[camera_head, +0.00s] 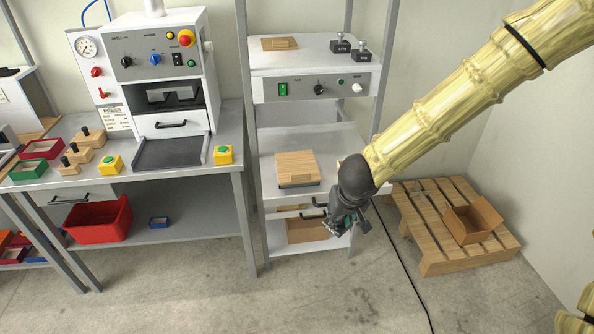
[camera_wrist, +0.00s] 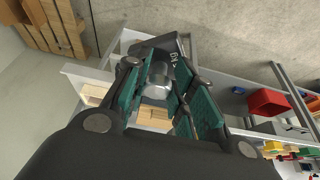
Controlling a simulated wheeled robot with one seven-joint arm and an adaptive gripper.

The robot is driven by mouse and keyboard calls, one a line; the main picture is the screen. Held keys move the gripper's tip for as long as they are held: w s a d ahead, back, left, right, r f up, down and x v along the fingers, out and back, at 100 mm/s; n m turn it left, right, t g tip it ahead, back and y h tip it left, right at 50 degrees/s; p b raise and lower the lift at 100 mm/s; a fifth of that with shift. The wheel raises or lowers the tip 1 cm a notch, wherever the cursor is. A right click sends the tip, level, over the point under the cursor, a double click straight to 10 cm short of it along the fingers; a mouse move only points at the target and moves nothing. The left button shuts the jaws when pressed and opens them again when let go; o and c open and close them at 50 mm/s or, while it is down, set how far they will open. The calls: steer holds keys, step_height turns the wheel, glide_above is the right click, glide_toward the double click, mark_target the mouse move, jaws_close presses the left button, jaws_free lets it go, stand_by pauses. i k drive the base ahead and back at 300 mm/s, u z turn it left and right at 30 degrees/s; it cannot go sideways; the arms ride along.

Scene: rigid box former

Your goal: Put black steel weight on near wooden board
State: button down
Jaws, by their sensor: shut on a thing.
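My gripper (camera_head: 343,222) hangs in front of the shelf rack, low beside its drawer handles. In the wrist view my gripper (camera_wrist: 158,78) has its green-padded fingers shut on a black steel weight (camera_wrist: 152,46) with a silver knob and a "kg" marking. In the head view I cannot make out the held weight clearly. A wooden board (camera_head: 297,165) lies on a grey base on the middle shelf, left of and above my gripper. Another piece of wood shows at that shelf's right, partly hidden by my arm. Two other black weights (camera_head: 340,45) (camera_head: 361,52) stand on the upper unit.
The upper unit (camera_head: 315,88) has a green switch and a knob, with a small wooden board (camera_head: 280,44) on top. A pallet (camera_head: 460,250) with an open cardboard box (camera_head: 472,221) lies right. A bench with a press (camera_head: 155,70) stands left. The floor in front is clear.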

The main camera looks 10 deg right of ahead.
mark_target(296, 162)
steer(key=z, duration=0.05)
steer(key=k, duration=0.1)
steer(key=u, duration=0.8)
steer(key=i, duration=0.75)
steer(key=z, duration=0.75)
